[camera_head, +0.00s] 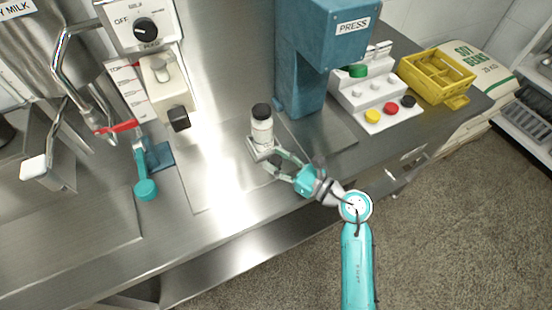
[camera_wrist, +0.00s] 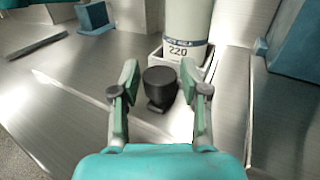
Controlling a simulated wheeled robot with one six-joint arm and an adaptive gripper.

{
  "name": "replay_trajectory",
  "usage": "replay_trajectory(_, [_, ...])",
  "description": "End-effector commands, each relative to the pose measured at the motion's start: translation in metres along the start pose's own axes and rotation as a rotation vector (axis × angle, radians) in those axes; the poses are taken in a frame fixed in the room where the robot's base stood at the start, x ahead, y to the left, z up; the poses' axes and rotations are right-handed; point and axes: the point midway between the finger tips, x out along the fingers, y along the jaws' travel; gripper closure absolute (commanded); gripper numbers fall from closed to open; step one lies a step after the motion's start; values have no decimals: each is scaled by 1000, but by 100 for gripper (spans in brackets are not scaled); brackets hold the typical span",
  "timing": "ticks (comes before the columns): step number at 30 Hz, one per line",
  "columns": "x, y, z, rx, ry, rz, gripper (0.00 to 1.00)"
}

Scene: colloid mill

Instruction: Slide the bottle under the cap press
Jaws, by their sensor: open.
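The bottle (camera_head: 262,132) is white with a black top and stands upright in a small pale holder (camera_head: 259,154) on the steel counter. In the wrist view the bottle (camera_wrist: 186,22) shows a "220" mark and its top is cut off. A black knob (camera_wrist: 160,82) is at the holder's near side. My gripper (camera_wrist: 159,75) is open, with one finger on each side of the knob; contact cannot be told. In the head view my gripper (camera_head: 278,160) is just right of the holder. The blue press (camera_head: 322,40), labelled PRESS, stands to the right of and behind the bottle.
Right of the press are a white stand (camera_head: 372,98) with coloured caps and a yellow crate (camera_head: 437,76). To the left are a dial panel (camera_head: 142,28), a red lever (camera_head: 116,128) and a teal-handled part (camera_head: 146,188). The counter in front of the press is clear.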

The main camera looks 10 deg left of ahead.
Motion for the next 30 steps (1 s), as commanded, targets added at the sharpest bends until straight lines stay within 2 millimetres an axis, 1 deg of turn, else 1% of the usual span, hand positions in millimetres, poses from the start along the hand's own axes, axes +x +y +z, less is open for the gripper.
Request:
replay_trajectory(3, [5, 0, 0, 0, 0, 1, 55])
replay_trajectory(11, [5, 0, 0, 0, -1, 0, 55])
replay_trajectory(12, [5, 0, 0, 0, -1, 0, 65])
replay_trajectory(14, [5, 0, 0, 0, -1, 0, 80])
replay_trajectory(15, [5, 0, 0, 0, -1, 0, 90])
replay_trajectory(16, [5, 0, 0, 0, -1, 0, 97])
replay_trajectory(17, [5, 0, 0, 0, -1, 0, 100])
replay_trajectory(25, [4, -2, 0, 0, -1, -1, 100])
replay_trajectory(30, [-1, -12, 0, 0, -1, -2, 100])
